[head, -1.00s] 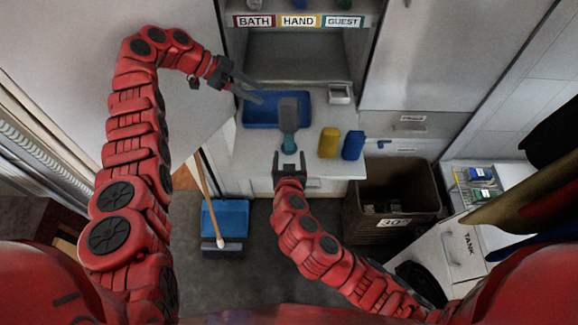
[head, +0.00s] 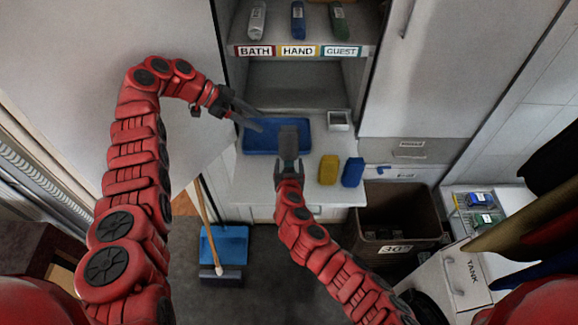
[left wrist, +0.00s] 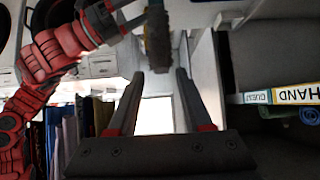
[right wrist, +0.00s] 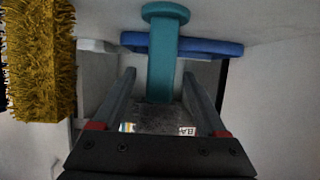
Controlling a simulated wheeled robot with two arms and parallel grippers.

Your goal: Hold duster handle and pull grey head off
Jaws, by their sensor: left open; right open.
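The duster's grey head (head: 289,137) points away from me over the counter's front part. Its teal handle (right wrist: 162,50) runs between the fingers of my right gripper (head: 289,166), which is open around it; in the head view the gripper mostly hides the handle. I cannot tell whether the fingers touch it. My left gripper (head: 258,120) is open and empty, left of the grey head and a little apart from it. In the left wrist view a dark fuzzy piece (left wrist: 157,40), likely the grey head, is beyond the fingertips.
A blue tray (head: 262,148) lies behind. A yellow fuzzy block (head: 329,170) and a blue one (head: 352,172) stand to the right on the counter (head: 252,188). A brown bin (head: 376,222) is right of it. A labelled shelf (head: 298,50) is above; a blue dustpan (head: 224,246) is on the floor.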

